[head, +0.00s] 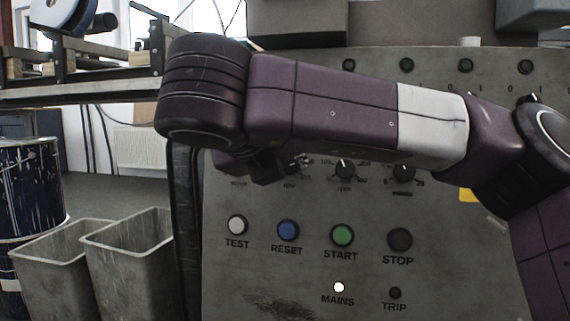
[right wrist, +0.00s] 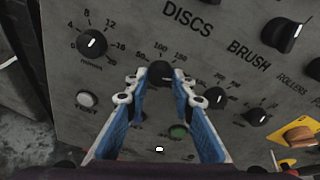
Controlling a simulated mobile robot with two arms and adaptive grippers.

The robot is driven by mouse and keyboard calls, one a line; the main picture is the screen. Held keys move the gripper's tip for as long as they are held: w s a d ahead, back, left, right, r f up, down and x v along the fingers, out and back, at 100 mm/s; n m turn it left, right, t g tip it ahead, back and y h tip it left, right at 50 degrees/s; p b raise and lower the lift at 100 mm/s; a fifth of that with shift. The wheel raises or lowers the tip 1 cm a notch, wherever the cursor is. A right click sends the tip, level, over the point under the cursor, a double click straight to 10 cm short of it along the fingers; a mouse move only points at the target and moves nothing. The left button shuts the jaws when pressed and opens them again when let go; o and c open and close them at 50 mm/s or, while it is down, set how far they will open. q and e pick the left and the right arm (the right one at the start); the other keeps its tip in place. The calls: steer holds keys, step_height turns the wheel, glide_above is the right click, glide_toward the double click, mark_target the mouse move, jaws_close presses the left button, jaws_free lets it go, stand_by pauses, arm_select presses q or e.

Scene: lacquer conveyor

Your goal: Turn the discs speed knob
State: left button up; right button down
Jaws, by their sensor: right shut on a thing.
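The discs speed knob (right wrist: 160,70) is a small dark round knob on the grey control panel (right wrist: 225,65), with a numbered scale around it and the word DISCS above. My right gripper (right wrist: 158,83) has its blue fingers at the knob's two sides, shut on it. The knob's pointer mark cannot be made out. In the head view my right arm crosses in front of the panel, and the right gripper (head: 283,167) is at the panel's left part, mostly under the wrist, hiding this knob. My left gripper is out of view.
Other knobs sit close by: a minutes knob (right wrist: 92,44) to the left and smaller knobs (right wrist: 215,97) to the right. Below are the test (head: 237,224), reset (head: 288,230), start (head: 341,235) and stop (head: 399,239) buttons. Grey bins (head: 130,262) stand left of the panel.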

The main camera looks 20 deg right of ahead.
steer(key=shift+f+m, duration=0.15)
steer(key=shift+m, duration=0.35)
steer(key=c, duration=1.7)
jaws_free()
steer(key=shift+o, duration=0.2)
steer(key=shift+s+a+r, duration=0.3)
steer(key=shift+s+r, duration=0.05)
steer(key=shift+s, duration=0.05)
steer(key=v, duration=1.1)
steer(key=shift+d, duration=0.1)
